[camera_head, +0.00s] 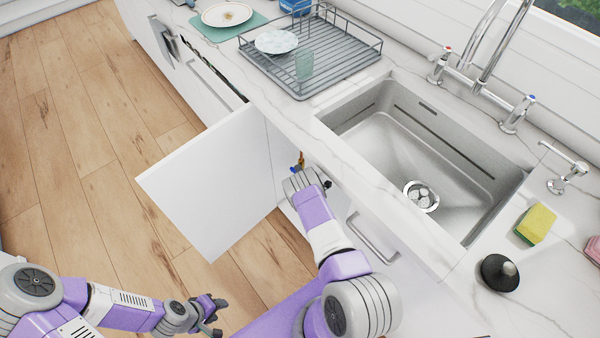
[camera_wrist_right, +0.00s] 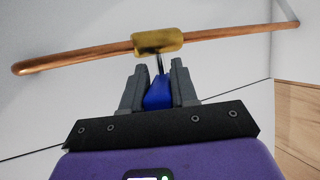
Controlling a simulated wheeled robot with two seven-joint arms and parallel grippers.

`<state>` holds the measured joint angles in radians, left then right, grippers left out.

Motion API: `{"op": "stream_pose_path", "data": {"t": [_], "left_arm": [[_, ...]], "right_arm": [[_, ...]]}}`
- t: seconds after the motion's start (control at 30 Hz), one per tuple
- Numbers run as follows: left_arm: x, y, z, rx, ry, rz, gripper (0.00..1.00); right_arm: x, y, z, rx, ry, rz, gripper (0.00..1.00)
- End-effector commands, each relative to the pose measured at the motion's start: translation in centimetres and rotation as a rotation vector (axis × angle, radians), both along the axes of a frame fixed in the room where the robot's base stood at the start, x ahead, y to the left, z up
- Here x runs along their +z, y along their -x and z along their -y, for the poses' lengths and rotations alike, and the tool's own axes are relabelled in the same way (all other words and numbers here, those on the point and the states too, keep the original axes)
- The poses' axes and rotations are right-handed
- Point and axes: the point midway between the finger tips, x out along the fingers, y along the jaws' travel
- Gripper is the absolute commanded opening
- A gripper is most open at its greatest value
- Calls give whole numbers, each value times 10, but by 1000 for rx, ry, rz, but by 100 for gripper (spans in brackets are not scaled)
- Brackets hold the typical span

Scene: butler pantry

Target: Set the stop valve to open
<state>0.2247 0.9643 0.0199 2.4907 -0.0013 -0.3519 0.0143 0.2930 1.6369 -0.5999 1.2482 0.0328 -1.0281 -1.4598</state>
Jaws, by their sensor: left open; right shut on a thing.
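The stop valve shows in the right wrist view as a brass body (camera_wrist_right: 158,41) on a copper pipe (camera_wrist_right: 90,55), with a blue handle (camera_wrist_right: 158,93) on a thin dark stem. My right gripper (camera_wrist_right: 160,85) is shut on the blue handle, one finger on each side of it. The pipe runs nearly level across that view, and the handle points from it toward my gripper. In the head view my right gripper (camera_head: 298,180) reaches into the cabinet under the sink, and the valve is mostly hidden there. My left gripper (camera_head: 213,312) is open and empty above the floor.
The white cabinet door (camera_head: 210,185) stands open left of my right arm. The counter edge and sink (camera_head: 420,160) lie above and right of it. A dish rack (camera_head: 310,60), yellow sponge (camera_head: 536,224) and black stopper (camera_head: 499,272) sit on the counter. The wooden floor (camera_head: 90,130) at left is clear.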

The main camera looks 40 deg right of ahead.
Motion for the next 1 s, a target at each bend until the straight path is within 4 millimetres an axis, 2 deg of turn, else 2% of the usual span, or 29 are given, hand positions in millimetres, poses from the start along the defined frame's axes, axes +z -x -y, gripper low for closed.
{"op": "stream_pose_path", "data": {"t": [0.4, 0.93, 0.97, 1.0], "left_arm": [[1, 0, 0, 0, 0, 0, 43], [1, 0, 0, 0, 0, 0, 43], [1, 0, 0, 0, 0, 0, 43], [1, 0, 0, 0, 0, 0, 43]], "right_arm": [[8, -4, 0, -1, 17, -196, 0], [8, -4, 1, -2, 18, -222, 0], [8, -4, 1, -2, 18, -222, 31], [8, -4, 1, -2, 18, -222, 37]]}}
